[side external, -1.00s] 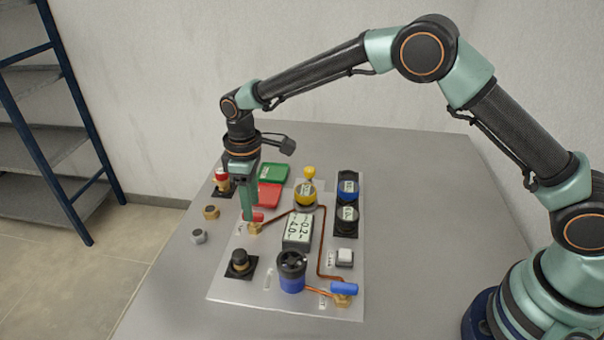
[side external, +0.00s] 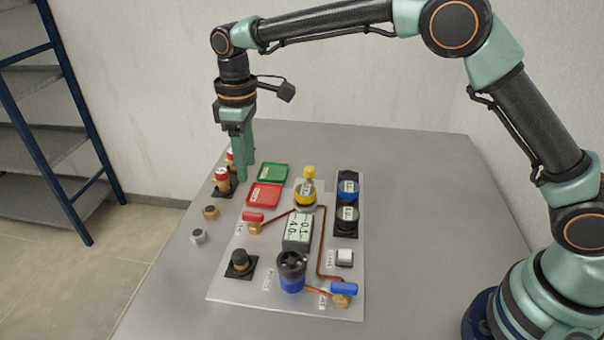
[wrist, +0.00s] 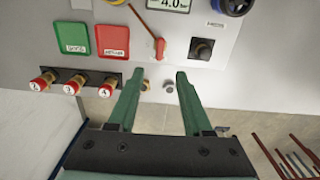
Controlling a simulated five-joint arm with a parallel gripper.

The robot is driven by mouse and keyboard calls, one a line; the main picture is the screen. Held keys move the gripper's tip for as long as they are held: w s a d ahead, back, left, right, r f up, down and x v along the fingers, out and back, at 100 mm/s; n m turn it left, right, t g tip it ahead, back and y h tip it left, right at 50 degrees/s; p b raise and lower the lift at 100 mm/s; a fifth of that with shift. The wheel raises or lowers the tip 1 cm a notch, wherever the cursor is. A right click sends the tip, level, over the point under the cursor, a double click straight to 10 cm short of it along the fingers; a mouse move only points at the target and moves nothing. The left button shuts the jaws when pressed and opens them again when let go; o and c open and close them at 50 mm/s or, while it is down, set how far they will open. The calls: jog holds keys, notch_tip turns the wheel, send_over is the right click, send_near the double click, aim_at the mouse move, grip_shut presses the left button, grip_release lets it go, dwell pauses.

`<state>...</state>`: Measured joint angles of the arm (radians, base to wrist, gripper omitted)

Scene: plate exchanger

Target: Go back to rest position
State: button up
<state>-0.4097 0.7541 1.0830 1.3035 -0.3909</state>
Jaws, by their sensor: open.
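My gripper (side external: 242,178) hangs above the far left part of the table, pointing down. Its green fingers are apart and hold nothing; they also show spread in the wrist view (wrist: 155,80). A valve with a red handle (side external: 253,217) sits on the panel (side external: 230,287), in front of the gripper and apart from it. The red handle shows at top centre in the wrist view (wrist: 141,23). Several red-capped posts (wrist: 73,86) stand in a row on a dark base, partly hidden behind my fingers in the side view.
A green tray (side external: 273,174) and a red tray (side external: 264,194) lie right of the fingers. The panel also carries a display (side external: 298,231), a blue-handled valve (side external: 343,289) and a black knob (side external: 239,260). Two nuts (side external: 210,212) lie at the left. The table's right side is clear.

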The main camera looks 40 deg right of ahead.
jog(key=s+d+r+m+t, duration=0.1)
jog(key=s+d+r+m, duration=0.1)
jog(key=s+d+r, duration=0.3)
jog(key=s+d+r+m+t, duration=0.2)
jog(key=s+d+r+m, duration=0.1)
jog(key=d+r, duration=0.4)
jog(key=s+d+f+m+t, duration=0.2)
jog(key=s+d+f+m, duration=0.1)
jog(key=s+d, duration=0.6)
jog(key=s+m, duration=0.1)
jog(key=s, duration=0.2)
jog(key=shift+s+f+t, duration=0.15)
jog(key=shift+f+t, duration=0.15)
jog(key=shift+d, duration=0.1)
dwell(2.7)
